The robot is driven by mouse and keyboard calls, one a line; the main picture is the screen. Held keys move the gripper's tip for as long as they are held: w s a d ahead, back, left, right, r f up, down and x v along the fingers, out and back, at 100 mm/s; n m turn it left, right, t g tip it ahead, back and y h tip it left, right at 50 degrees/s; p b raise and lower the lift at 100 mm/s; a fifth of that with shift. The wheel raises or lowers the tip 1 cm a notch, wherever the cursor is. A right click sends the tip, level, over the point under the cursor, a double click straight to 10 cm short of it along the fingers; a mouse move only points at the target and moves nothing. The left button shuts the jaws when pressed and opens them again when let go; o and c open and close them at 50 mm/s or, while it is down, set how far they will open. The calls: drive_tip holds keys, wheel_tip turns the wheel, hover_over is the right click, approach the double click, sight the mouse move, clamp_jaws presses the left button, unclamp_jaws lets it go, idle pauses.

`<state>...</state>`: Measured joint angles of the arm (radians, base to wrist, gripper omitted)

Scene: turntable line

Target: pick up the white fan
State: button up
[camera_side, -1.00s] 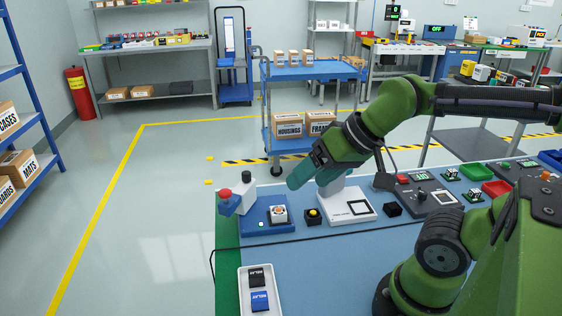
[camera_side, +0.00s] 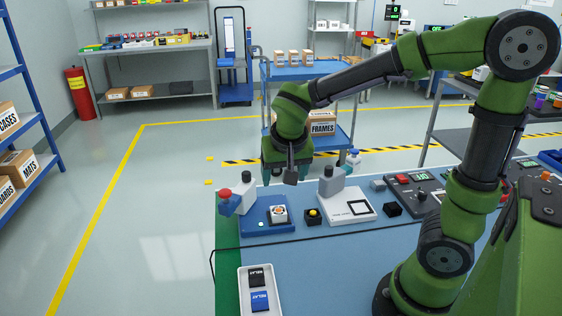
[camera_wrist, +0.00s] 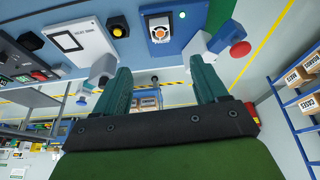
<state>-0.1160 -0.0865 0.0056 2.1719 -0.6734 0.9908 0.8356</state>
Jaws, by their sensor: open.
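The white fan (camera_side: 278,214) is a small white square part with an orange and dark centre. It sits on the blue fixture (camera_side: 250,222) near the table's far left corner. In the wrist view the fan (camera_wrist: 159,31) is at the top middle, beyond the fingertips. My gripper (camera_side: 281,176) is above and behind the fixture, apart from the fan. In the wrist view my gripper's (camera_wrist: 163,76) two teal fingers are spread with nothing between them.
A red-buttoned post (camera_side: 226,195) stands left of the fixture. A black block with a yellow button (camera_side: 313,216) and a white plate device (camera_side: 346,208) stand to the right. A white tray (camera_side: 243,300) with relays is at the front. The blue mat between is clear.

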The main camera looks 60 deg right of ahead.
hover_over(279, 210)
drive_tip(key=s+a, duration=0.2)
drive_tip(key=shift+m, duration=0.3)
wheel_tip(279, 210, down, 10)
drive_tip(key=shift+s+a+f, duration=0.1)
drive_tip(key=shift+s, duration=0.05)
drive_tip(key=shift+x, duration=2.95)
